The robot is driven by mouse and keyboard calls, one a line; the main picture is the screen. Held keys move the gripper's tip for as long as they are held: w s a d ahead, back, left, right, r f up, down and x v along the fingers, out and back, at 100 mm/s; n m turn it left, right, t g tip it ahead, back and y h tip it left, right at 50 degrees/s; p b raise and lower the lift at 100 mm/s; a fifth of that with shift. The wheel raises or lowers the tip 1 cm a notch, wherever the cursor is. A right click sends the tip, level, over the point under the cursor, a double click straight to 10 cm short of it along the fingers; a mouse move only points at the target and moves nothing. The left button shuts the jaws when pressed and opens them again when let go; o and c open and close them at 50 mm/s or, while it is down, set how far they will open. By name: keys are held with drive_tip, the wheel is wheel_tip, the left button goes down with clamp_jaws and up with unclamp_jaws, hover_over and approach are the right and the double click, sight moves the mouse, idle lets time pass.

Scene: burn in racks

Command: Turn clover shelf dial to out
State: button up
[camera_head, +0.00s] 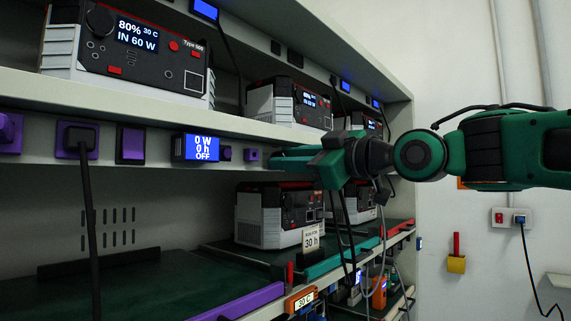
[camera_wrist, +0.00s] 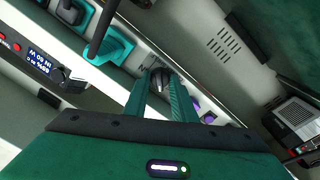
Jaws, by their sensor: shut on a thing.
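In the wrist view my gripper (camera_wrist: 161,84) has its two green fingers closed around a dark round knob (camera_wrist: 159,76), apparently the dial, on the light shelf rail. Its markings are too small to read, so I cannot tell which setting it points to. In the head view my gripper (camera_head: 282,158) reaches left to the rail of the middle shelf (camera_head: 225,132); the knob is hidden there behind the gripper. A small blue display (camera_head: 205,147) on the same rail, left of the gripper, reads 0 W, 0 h, OFF.
Purple sockets, one with a black plug (camera_head: 80,138), line the rail. A teal socket with a plug (camera_wrist: 113,47) is close to my fingers. Power units stand above (camera_head: 125,50) and below (camera_head: 270,218). Black cables hang near the arm. The right wall side is open.

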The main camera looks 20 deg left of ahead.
drive_tip(key=shift+w+d+f+n, duration=0.15)
drive_tip(key=shift+w+n, duration=0.1)
drive_tip(key=shift+n, duration=0.5)
drive_tip(key=shift+w+d+f+n, duration=0.15)
drive_tip(key=shift+w+n, duration=0.1)
drive_tip(key=shift+n, duration=0.5)
drive_tip(key=shift+r, duration=0.15)
drive_tip(key=o, duration=1)
drive_tip(key=shift+w, duration=0.1)
drive_tip(key=shift+o, duration=0.2)
drive_tip(key=shift+s+a+r, duration=0.1)
drive_tip(key=shift+s+a, duration=0.05)
drive_tip(key=shift+s, duration=0.15)
drive_tip(key=shift+s+n, duration=0.15)
drive_tip(key=shift+n, duration=0.15)
